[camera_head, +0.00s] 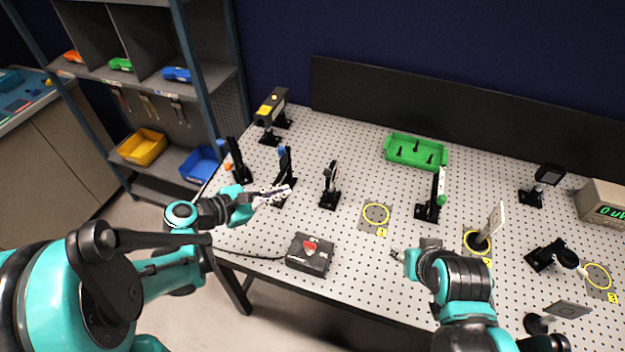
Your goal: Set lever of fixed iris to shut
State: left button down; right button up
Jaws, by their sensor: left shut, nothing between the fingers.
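I cannot tell for sure which mount is the fixed iris, and no iris lever is clear at this size. My left gripper (286,190) is shut and empty, just in front of a black mount with a blue knob (284,160). Whether it touches that mount is unclear. Another dark upright mount (331,180) stands to its right, apart from the gripper.
The perforated table (350,140) also holds a black box with a red mark (311,254), a green tray (415,151), a yellow-black device (271,106) and a card on a post (490,225). A yellow ring (376,214) lies flat mid-table. A blue-orange mount (236,165) stands at left.

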aim_at(324, 173)
pick_arm(q)
jog(key=w+d+b, duration=0.1)
jog(key=w+d, duration=0.4)
jog(key=d, duration=0.2)
jog(key=shift+w+d+f, duration=0.3)
jog(key=shift+w+f, duration=0.1)
jog(key=shift+w+r+g+p, duration=0.15)
jog(key=shift+r+g+p, duration=0.15)
jog(key=shift+p, duration=0.1)
jog(key=shift+w+d+r+p, duration=0.1)
jog(key=shift+r+p, duration=0.1)
jog(key=shift+p, duration=0.15)
